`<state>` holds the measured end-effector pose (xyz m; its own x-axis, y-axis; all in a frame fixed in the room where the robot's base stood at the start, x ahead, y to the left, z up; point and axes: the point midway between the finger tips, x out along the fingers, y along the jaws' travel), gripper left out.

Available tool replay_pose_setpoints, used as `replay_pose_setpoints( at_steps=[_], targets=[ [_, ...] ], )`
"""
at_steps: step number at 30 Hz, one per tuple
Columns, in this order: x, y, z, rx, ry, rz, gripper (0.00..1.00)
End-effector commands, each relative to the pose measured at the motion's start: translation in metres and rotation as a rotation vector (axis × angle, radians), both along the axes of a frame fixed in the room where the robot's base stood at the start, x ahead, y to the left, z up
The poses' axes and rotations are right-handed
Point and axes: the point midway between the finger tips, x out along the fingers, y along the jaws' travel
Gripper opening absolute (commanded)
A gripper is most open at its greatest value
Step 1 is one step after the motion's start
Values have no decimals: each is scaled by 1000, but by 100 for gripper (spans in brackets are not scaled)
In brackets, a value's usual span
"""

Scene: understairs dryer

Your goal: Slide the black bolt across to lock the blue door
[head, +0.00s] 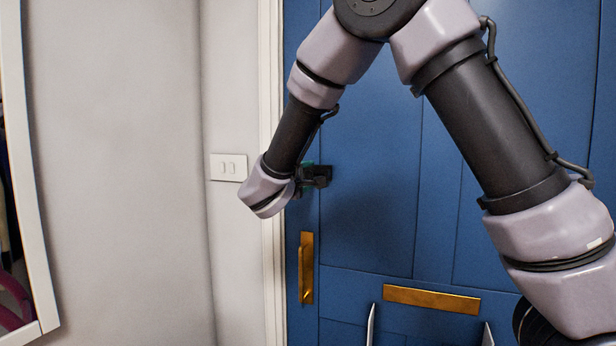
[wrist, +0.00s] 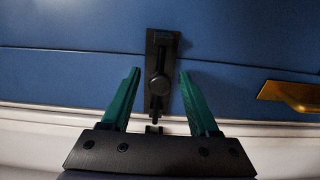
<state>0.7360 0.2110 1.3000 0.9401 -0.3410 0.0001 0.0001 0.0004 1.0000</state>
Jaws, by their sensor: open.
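The blue door (head: 370,150) stands flush in its white frame. It also fills the upper wrist view (wrist: 70,70). The black bolt (wrist: 162,45) is mounted near the door's edge, with its round knob (wrist: 159,85) at mid-plate. A small black keeper (wrist: 154,129) sits on the white frame in line with it. My gripper (wrist: 160,72) is open, its green fingers on either side of the bolt with the knob between them. Neither finger visibly touches it. In the head view the bolt (head: 322,176) is partly hidden by my gripper (head: 307,168).
A brass handle (head: 306,268) is below the bolt and a brass letter plate (head: 431,299) lies lower right. A white switch (head: 228,167) is on the wall left of the frame. A white-framed mirror or opening (head: 30,200) is at the far left.

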Motion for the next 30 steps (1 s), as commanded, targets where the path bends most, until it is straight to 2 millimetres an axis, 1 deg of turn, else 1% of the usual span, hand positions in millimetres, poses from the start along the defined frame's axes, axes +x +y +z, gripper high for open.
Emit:
replay_pose_setpoints(
  at_steps=[7,8,9,12,30],
  targets=[
    [1,0,0,0,0,0,61],
    [1,0,0,0,0,0,50],
    [1,0,0,0,0,0,34],
    [1,0,0,0,0,0,0],
    [0,0,0,0,1,0,0]
  ],
)
